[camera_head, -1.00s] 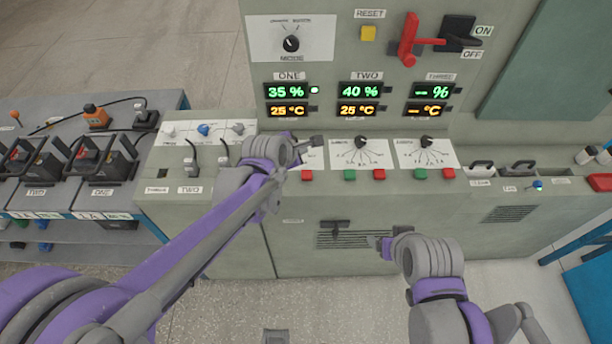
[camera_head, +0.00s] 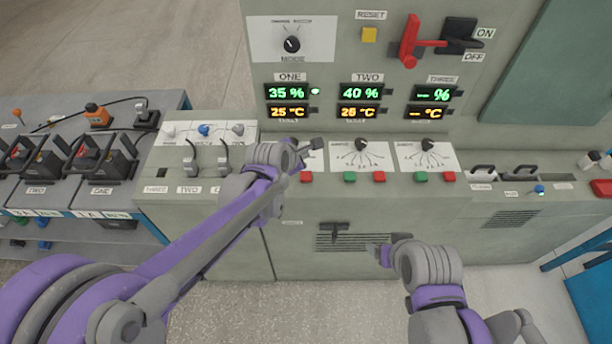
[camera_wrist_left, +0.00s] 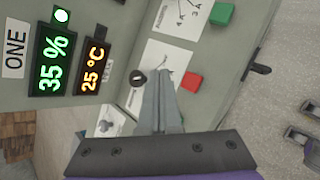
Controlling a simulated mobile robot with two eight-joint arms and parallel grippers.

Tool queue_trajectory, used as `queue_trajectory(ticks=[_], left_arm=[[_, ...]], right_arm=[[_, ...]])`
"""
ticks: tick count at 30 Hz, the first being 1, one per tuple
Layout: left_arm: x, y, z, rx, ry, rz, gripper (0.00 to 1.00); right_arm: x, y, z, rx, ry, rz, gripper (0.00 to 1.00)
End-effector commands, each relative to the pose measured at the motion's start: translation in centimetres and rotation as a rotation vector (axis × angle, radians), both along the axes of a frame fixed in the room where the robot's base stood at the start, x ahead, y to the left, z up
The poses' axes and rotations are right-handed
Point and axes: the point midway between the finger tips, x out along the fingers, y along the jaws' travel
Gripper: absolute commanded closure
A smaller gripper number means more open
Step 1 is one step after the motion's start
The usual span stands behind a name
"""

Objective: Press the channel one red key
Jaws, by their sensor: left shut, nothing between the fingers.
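The channel one red key (camera_head: 306,176) is a small red block on the sloped front panel, below the ONE readout (camera_head: 287,92). It also shows in the wrist view (camera_wrist_left: 191,82), just right of the fingertips. My left gripper (camera_head: 316,146) is shut and empty, above the channel one dial area and a little beyond the red key. In the wrist view its closed fingers (camera_wrist_left: 160,88) point at the dial plate, apart from the key in the picture. The left arm hides part of the channel one panel. My right gripper (camera_head: 380,249) is low before the cabinet front; its jaws are unclear.
Close to the right lie the channel two green key (camera_head: 350,177) and red key (camera_head: 379,177), then another green key (camera_head: 421,176) and red key (camera_head: 449,176). Levers (camera_head: 192,157) stand left of my left gripper. A black handle (camera_head: 335,230) juts from the cabinet front.

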Motion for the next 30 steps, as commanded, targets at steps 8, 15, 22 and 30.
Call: queue_trajectory(ticks=[8, 15, 22, 30], left_arm=[[-0.2, 0.0, -4.6, 0.0, 0.004, 0.0, 1.0], [-0.1, 0.0, -6.7, 0.0, 0.002, -0.001, 1.0], [0.0, 0.0, -6.6, 0.001, 0.0, -0.001, 1.0], [0.0, 0.0, -6.6, 0.001, 0.0, -0.001, 1.0]], right_arm=[[-1.4, 0.0, -3.2, 0.0, 0.027, 0.0, 0.24], [-2.1, 0.0, -5.2, 0.0, 0.04, 0.0, 0.24], [-2.1, 0.0, -5.1, 0.0, 0.04, 0.0, 0.24], [-2.1, 0.0, -5.1, 0.0, 0.039, 0.0, 0.24]])
